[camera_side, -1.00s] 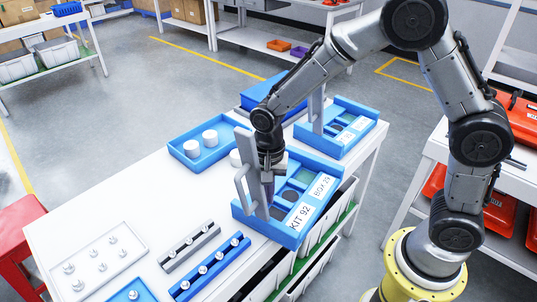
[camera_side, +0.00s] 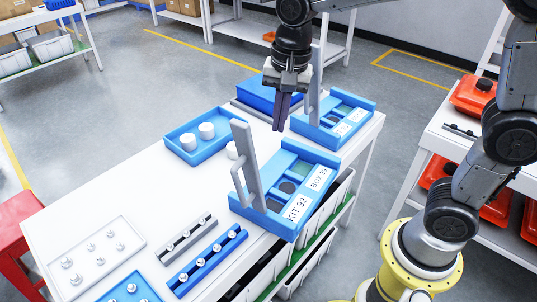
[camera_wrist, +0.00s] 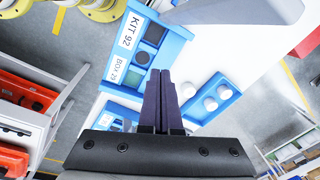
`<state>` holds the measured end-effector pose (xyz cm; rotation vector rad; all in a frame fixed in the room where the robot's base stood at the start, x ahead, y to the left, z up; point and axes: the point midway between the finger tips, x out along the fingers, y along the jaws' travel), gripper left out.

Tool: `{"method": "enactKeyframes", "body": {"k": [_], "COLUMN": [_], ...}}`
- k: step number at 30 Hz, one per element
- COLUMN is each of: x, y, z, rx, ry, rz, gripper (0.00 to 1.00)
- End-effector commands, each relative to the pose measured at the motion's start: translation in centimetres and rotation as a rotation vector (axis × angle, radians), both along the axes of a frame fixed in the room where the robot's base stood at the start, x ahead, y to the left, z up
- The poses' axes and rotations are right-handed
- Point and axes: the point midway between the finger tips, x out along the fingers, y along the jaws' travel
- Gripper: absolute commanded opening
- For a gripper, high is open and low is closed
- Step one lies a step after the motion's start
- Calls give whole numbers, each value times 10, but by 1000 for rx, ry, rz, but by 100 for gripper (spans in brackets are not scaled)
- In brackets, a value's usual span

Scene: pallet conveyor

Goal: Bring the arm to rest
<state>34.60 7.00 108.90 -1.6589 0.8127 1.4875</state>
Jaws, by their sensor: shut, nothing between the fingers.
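My gripper (camera_side: 281,112) is shut and empty, raised above the white table in the side view. Its fingers point down, above and behind the blue kit box (camera_side: 262,222) labelled KIT 92 and BOX 29, and apart from it. In the wrist view the closed fingers (camera_wrist: 161,85) show at the middle, with the kit box (camera_wrist: 172,50) beyond them at the upper left. The kit box has a grey upright handle (camera_side: 244,160) and dark recesses; what lies in some recesses is hard to tell.
A second blue box (camera_side: 364,104) with an upright grey post stands at the table's far right. A blue tray (camera_side: 178,152) holds two white cylinders. Another white cylinder (camera_side: 232,150) stands near the kit box. Racks of pegs (camera_side: 207,262) and a white peg tray (camera_side: 74,292) lie at the front left.

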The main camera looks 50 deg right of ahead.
Motion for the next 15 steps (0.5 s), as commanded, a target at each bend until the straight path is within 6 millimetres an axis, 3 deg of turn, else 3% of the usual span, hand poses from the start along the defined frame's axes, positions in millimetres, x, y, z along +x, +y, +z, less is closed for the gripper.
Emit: {"method": "enactKeyframes", "body": {"k": [3, 7, 11, 15], "x": [-36, -80, -123, -163], "y": [-25, -45, -60, -69], "z": [31, 46, 47, 30], "rx": [5, -24, -88, -188], "ry": [-103, -204, -296, -360], "rz": [16, 127, 294, 528], "gripper": [0, 0, 0, 0]}}
